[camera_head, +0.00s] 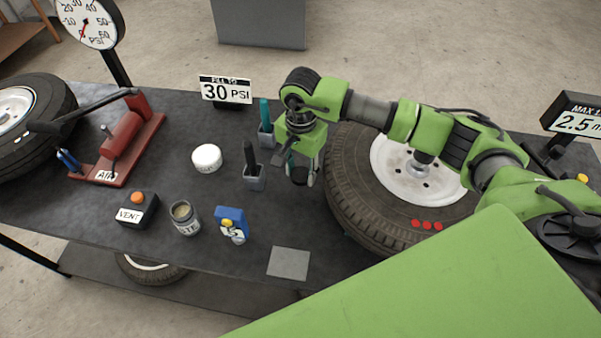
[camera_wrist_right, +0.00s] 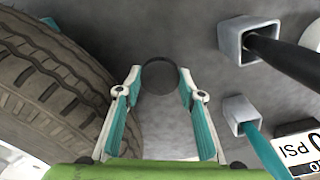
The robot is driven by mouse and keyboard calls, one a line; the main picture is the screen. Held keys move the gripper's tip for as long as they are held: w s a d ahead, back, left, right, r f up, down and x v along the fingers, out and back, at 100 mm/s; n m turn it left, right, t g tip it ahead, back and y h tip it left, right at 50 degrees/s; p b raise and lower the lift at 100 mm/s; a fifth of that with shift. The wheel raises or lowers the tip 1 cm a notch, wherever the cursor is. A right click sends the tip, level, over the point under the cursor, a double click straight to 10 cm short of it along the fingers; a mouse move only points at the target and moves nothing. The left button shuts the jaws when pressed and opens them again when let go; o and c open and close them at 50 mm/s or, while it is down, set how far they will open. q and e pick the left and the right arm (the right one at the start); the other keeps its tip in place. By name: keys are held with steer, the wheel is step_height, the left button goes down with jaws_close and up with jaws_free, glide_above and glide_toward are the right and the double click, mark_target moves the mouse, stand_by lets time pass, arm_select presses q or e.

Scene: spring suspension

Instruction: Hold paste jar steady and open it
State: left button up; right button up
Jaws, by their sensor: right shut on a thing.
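The paste jar (camera_head: 185,218) is a small grey jar with a pale label, standing upright on the dark bench. Its top shows a tan surface inside the rim, with no lid on it. My right gripper (camera_head: 302,174) is to the right of the jar, well apart from it, pointing down beside the big tyre. In the right wrist view its fingers (camera_wrist_right: 160,88) are shut on a dark round disc (camera_wrist_right: 160,76) that looks like the jar's lid. My left gripper is not in view.
A white round tub (camera_head: 207,158), a blue pack (camera_head: 232,225), pen holders (camera_head: 254,178) and a VENT box (camera_head: 137,208) stand around the jar. A large tyre (camera_head: 352,205) lies at right. A grey square plate (camera_head: 289,263) lies near the front edge.

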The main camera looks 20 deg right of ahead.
mark_target(301, 172)
steer(key=shift+w+d+f, duration=0.15)
steer(key=shift+w+f, duration=0.2)
steer(key=shift+f, duration=0.15)
step_height(301, 172, down, 2)
steer(key=shift+s+f+p, duration=0.1)
steer(key=shift+p, duration=1)
steer(key=shift+f, duration=0.5)
steer(key=o, duration=1.2)
